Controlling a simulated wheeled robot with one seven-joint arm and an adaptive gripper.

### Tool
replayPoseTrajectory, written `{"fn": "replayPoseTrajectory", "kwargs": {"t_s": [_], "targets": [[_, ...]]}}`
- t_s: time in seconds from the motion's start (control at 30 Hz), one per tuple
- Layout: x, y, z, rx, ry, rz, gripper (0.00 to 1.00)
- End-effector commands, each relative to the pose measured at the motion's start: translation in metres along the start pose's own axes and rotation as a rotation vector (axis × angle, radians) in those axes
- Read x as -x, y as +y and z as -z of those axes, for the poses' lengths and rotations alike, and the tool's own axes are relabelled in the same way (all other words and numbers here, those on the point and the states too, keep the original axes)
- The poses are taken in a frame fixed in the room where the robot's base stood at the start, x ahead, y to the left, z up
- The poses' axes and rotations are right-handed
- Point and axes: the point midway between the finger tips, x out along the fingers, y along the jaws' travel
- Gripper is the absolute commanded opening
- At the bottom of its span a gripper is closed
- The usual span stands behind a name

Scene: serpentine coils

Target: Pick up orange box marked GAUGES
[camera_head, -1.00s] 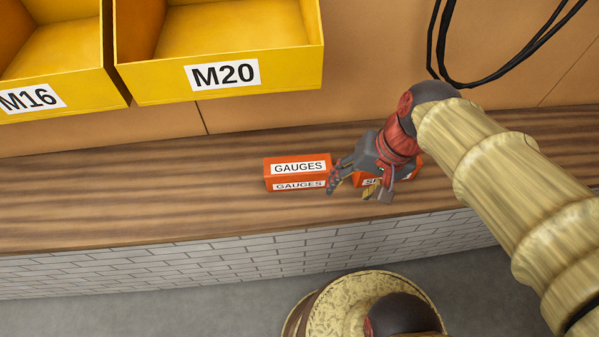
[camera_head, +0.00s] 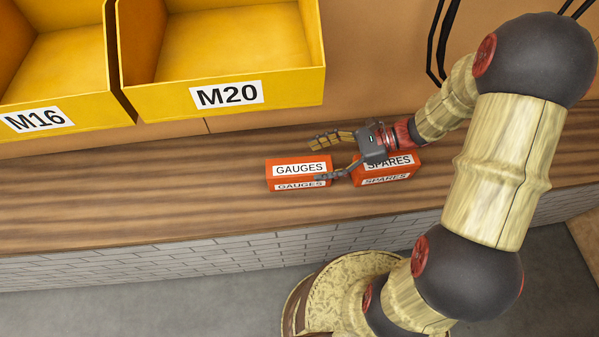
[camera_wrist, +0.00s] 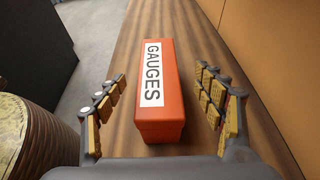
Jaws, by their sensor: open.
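The orange box marked GAUGES (camera_head: 299,173) sits on the wooden shelf, with white labels on its top and front. In the wrist view the same box (camera_wrist: 160,92) lies lengthwise between my two spread fingers, with a gap on either side. My gripper (camera_head: 318,160) is open at the right end of the box, one finger on the far side and one on the near side. It also shows in the wrist view (camera_wrist: 160,100). Whether the near finger touches the box cannot be told from the head view.
A second orange box, marked SPARES (camera_head: 387,168), stands just right of the GAUGES box, partly under my gripper. Yellow bins marked M20 (camera_head: 228,95) and M16 (camera_head: 38,118) hang above. Black cables (camera_head: 444,40) hang at the back. The shelf (camera_head: 130,190) is clear to the left.

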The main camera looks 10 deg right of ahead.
Motion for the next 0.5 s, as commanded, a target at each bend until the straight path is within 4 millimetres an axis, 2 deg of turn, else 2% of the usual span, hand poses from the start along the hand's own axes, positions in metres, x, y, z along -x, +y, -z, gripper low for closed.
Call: {"fn": "replayPoseTrajectory", "kwargs": {"t_s": [0.4,0.5], "targets": [[-0.053,0.003,0.006,0.004,0.003,-0.005,0.69],[-0.061,0.003,0.006,0.004,0.003,-0.004,0.69]]}}
